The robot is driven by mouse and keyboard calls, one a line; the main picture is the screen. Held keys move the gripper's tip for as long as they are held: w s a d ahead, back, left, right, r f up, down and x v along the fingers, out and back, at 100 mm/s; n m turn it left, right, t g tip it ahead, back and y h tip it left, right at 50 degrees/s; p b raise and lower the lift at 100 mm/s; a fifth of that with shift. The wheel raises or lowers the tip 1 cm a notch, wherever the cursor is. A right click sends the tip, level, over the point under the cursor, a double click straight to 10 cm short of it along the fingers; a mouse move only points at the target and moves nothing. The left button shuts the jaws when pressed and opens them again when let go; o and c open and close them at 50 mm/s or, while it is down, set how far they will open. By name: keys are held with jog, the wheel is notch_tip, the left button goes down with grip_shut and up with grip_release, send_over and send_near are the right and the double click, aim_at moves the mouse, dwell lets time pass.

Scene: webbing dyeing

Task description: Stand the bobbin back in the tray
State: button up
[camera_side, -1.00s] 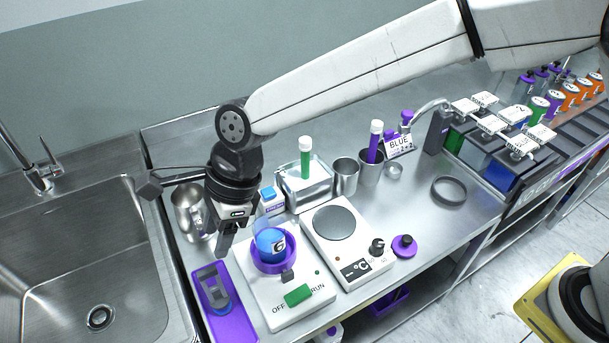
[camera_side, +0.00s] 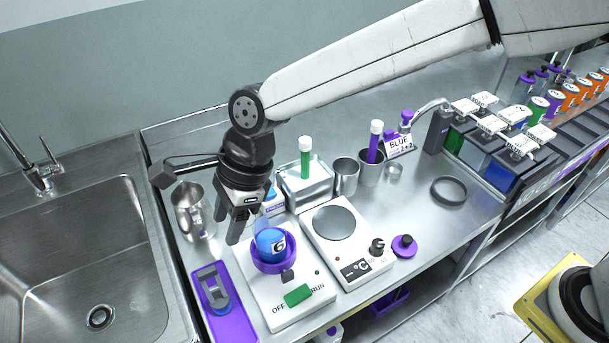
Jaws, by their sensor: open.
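A green bobbin with a white top (camera_side: 305,160) stands upright in the shallow steel tray (camera_side: 318,201) at the back of the bench. A similar purple bobbin with a white top (camera_side: 375,143) stands, slightly tilted, in a steel cup (camera_side: 370,175) to the right of the tray. I cannot tell which one the task means. My gripper (camera_side: 242,226) is open and empty, fingers pointing down, left of the tray and just behind the blue pot marked 6 (camera_side: 268,243). It partly hides a small blue-capped bottle (camera_side: 275,204).
The blue pot sits in a purple ring on a white OFF/RUN unit (camera_side: 265,310). A hotplate (camera_side: 352,262), a second steel cup (camera_side: 345,177), a steel jug (camera_side: 188,213) and a purple tray (camera_side: 228,324) stand close by. The bench at right around a dark ring (camera_side: 449,191) is clear.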

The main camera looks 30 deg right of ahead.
jog(key=w+d+f+n+t+h, duration=0.2)
jog(key=d+n, duration=0.6)
jog(key=d, duration=1.4)
jog(key=s+d+f+n+h, duration=0.1)
jog(key=s+d+n, duration=0.3)
jog(key=d, duration=0.5)
jog(key=s+d+f+n+h, duration=0.1)
jog(key=s+d+f+n, duration=0.1)
jog(key=s+d+n, duration=0.3)
jog(key=s+d, duration=0.1)
jog(key=d, duration=0.2)
jog(key=shift+s+d+f, duration=0.25)
jog(key=shift+d+f, duration=0.05)
jog(key=shift+d, duration=0.1)
